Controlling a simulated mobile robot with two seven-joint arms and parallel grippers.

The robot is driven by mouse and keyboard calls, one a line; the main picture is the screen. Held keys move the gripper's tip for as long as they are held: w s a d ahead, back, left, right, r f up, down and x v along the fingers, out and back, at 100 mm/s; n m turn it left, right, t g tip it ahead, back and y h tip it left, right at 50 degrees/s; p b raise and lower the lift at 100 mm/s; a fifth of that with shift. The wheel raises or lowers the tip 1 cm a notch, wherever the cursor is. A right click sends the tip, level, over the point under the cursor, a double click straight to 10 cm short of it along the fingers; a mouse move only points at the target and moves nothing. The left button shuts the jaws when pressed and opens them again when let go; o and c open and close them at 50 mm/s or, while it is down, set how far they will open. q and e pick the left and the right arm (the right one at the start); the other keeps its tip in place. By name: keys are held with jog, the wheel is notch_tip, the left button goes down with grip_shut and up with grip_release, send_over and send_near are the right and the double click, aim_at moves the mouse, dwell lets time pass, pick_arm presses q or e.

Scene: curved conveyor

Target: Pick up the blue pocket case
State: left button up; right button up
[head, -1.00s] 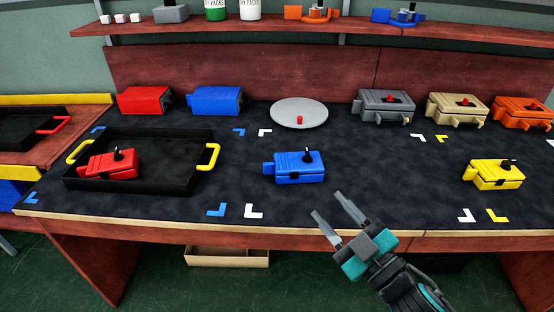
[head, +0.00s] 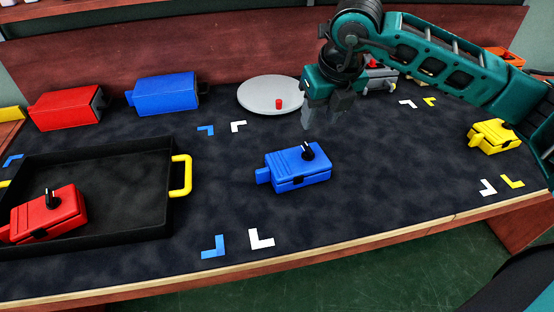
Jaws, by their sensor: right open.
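The blue pocket case (head: 300,176) lies on the dark mat near the middle, with a black knob on its lid and a tab at its left end. My right gripper (head: 318,117) hangs above and behind it, fingers pointing down. It is open and empty, apart from the case. My left gripper is not in view.
A black tray (head: 130,212) with yellow handles holds a red case (head: 48,216) at left. A larger blue box (head: 166,95) and red box (head: 66,108) stand behind. A grey disc (head: 262,93) lies behind my gripper. A yellow case (head: 493,137) is at right.

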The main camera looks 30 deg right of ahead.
send_over(309, 148)
jog(key=s, duration=0.3)
jog(key=f, duration=0.6)
jog(key=shift+w+a+f+b, duration=0.15)
jog(key=shift+a+f+b, duration=0.05)
jog(key=shift+a+b, duration=0.15)
jog(key=shift+w+d+x, duration=0.15)
jog(key=shift+x, duration=1.35)
jog(key=shift+w+d+x, duration=0.15)
jog(key=shift+x, duration=1.4)
jog(key=shift+r, duration=0.15)
jog(key=shift+c, duration=0.3)
grip_shut()
